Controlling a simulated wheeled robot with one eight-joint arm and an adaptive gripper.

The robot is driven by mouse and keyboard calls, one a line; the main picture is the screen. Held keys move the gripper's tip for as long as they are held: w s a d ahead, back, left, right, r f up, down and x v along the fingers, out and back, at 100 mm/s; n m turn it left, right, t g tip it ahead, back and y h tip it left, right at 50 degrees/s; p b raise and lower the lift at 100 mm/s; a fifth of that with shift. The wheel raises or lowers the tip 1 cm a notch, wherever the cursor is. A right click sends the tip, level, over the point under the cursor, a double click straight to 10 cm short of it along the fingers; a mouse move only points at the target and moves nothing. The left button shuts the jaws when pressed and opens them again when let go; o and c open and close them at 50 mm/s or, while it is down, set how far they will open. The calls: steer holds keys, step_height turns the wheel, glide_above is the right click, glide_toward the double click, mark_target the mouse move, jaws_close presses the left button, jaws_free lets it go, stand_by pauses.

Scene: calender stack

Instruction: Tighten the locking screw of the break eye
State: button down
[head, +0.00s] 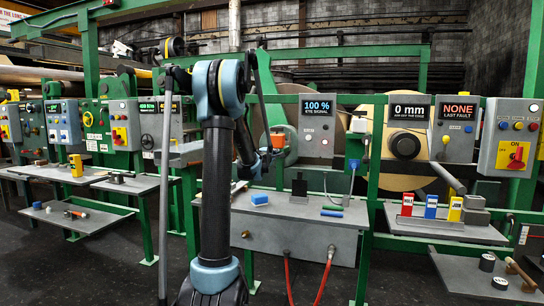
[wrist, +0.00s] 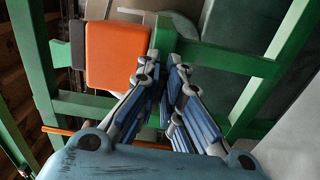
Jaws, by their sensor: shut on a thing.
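An orange box with a dark grey side, apparently the break eye (head: 290,147), is beside my gripper (head: 268,155) in the head view. In the wrist view the orange box (wrist: 117,56) is large, just left of the fingertips, by a green post. My gripper (wrist: 166,68) has its blue-padded fingers drawn close together at the tips. What lies between the tips is hidden, and I cannot make out the locking screw. A display (head: 317,107) to the right of the box reads 100 % eye signal.
A grey bench (head: 290,222) below carries blue blocks and a black part. Red hoses (head: 322,280) hang in front. Green frame beams (wrist: 225,58) surround the fingers closely. Control panels line both sides.

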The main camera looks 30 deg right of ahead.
steer(key=m, duration=0.4)
steer(key=shift+s+f+m, duration=0.1)
steer(key=shift+f+m, duration=0.15)
steer(key=shift+m, duration=0.05)
stand_by(0.5)
steer(key=c, duration=2)
jaws_free()
steer(key=shift+f, duration=0.1)
steer(key=shift+c, duration=0.2)
steer(key=v, duration=1.1)
steer(key=shift+s+a, duration=0.2)
steer(key=shift+a, duration=0.15)
